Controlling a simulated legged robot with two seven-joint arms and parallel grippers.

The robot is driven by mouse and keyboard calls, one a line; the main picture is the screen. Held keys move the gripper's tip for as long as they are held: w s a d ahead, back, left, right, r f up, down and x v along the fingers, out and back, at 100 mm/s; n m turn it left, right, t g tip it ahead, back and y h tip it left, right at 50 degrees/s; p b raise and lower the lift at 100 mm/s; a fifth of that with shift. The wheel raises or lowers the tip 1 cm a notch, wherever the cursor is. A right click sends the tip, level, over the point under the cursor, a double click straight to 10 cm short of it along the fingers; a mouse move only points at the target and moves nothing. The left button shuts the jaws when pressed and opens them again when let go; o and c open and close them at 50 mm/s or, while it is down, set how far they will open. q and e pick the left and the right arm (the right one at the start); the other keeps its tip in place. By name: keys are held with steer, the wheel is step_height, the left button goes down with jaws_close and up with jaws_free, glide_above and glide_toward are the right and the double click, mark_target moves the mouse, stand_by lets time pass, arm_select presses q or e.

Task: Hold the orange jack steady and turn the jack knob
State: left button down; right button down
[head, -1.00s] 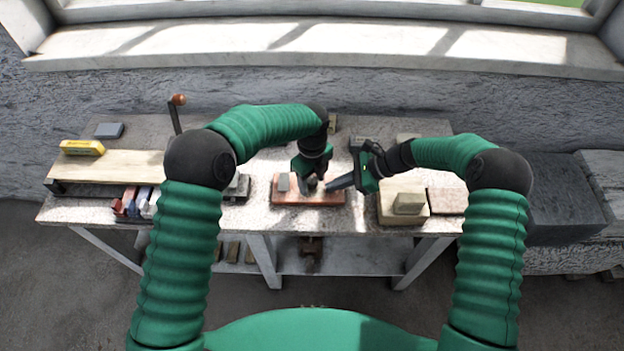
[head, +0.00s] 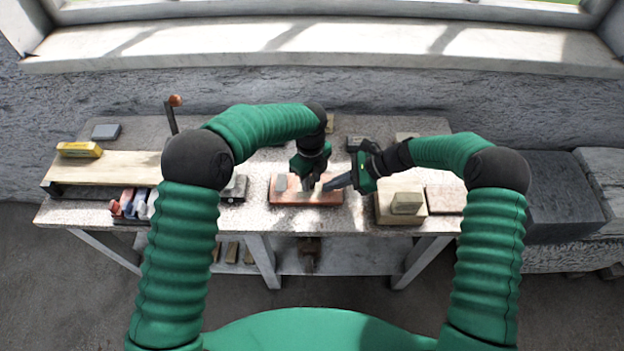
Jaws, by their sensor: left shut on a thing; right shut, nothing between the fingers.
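The orange jack (head: 293,198) is a low, flat orange-red body near the front middle of the bench. A small grey piece (head: 281,184) shows at its left end. My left gripper (head: 308,185) points down from above and is shut on the middle of the jack; the grip itself is small and partly hidden. My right gripper (head: 326,186) comes in from the right, shut and empty, with its fingertips at the jack's right part, close to the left fingers. The jack knob cannot be made out behind the fingers.
Pale blocks (head: 387,216) stand right of the jack. A grey metal item (head: 235,187) stands to its left. Further left are a wooden board (head: 100,168), a yellow box (head: 79,150) and several coloured pieces (head: 128,204). The bench's front edge is close to the jack.

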arm_select(q)
steer(key=shift+s+a+f+n, duration=0.25)
steer(key=shift+a+f+n, duration=0.05)
steer(key=shift+f+n, duration=0.1)
steer(key=n, duration=0.4)
steer(key=shift+n, duration=0.3)
steer(key=n, duration=1.2)
steer(key=shift+s+d+n, duration=0.2)
steer(key=shift+d+n, duration=0.05)
steer(key=shift+n, duration=0.05)
steer(key=n, duration=0.5)
steer(key=c, duration=1.1)
jaws_free()
steer(key=shift+r+n, duration=0.15)
steer(key=shift+n, duration=0.15)
steer(key=shift+w, duration=0.1)
